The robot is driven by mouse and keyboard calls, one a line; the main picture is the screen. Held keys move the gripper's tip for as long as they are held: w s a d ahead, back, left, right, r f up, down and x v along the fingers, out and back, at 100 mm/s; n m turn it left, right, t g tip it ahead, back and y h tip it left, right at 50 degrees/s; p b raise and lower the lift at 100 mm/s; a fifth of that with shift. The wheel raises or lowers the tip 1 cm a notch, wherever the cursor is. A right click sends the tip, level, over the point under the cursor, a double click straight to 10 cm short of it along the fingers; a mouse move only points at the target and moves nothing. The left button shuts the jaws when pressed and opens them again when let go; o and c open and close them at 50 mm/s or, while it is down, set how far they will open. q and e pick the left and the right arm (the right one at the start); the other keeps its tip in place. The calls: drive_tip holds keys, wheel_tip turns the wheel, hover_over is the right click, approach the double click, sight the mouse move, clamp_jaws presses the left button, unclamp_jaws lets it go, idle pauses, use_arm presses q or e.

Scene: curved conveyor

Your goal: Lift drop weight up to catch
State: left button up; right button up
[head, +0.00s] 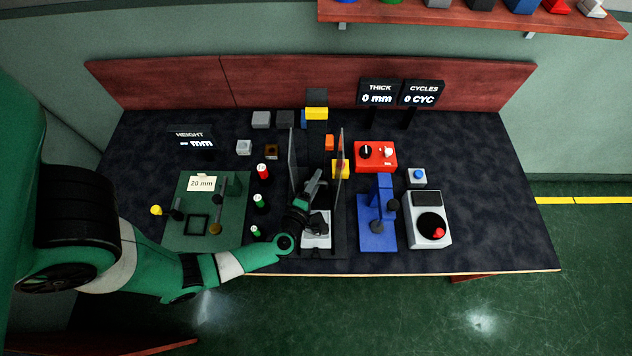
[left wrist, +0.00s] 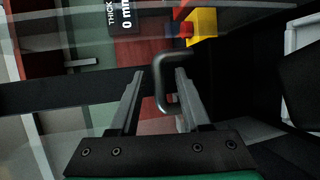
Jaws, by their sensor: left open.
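A drop rig with two upright see-through side panels (head: 291,160) stands at the middle of the table. A grey base (head: 316,232) sits at its near end. My left gripper (head: 314,184) is open and reaches between the panels. In the left wrist view its fingers (left wrist: 160,74) stand to either side of a bent grey handle (left wrist: 159,88), with gaps visible. I cannot tell whether this handle belongs to the drop weight; the weight is not clear. A yellow block (left wrist: 202,24) shows just beyond, perhaps the catch. My right gripper is not in view.
A green fixture board (head: 180,235) lies left of the rig, with several small cylinders (head: 263,171) between. A blue press (head: 380,215), a red box (head: 376,156) and a white button box (head: 428,220) stand right. Displays (head: 380,91) stand at the back. The far right tabletop is clear.

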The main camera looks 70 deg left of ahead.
use_arm(q)
clamp_jaws()
idle(1.4)
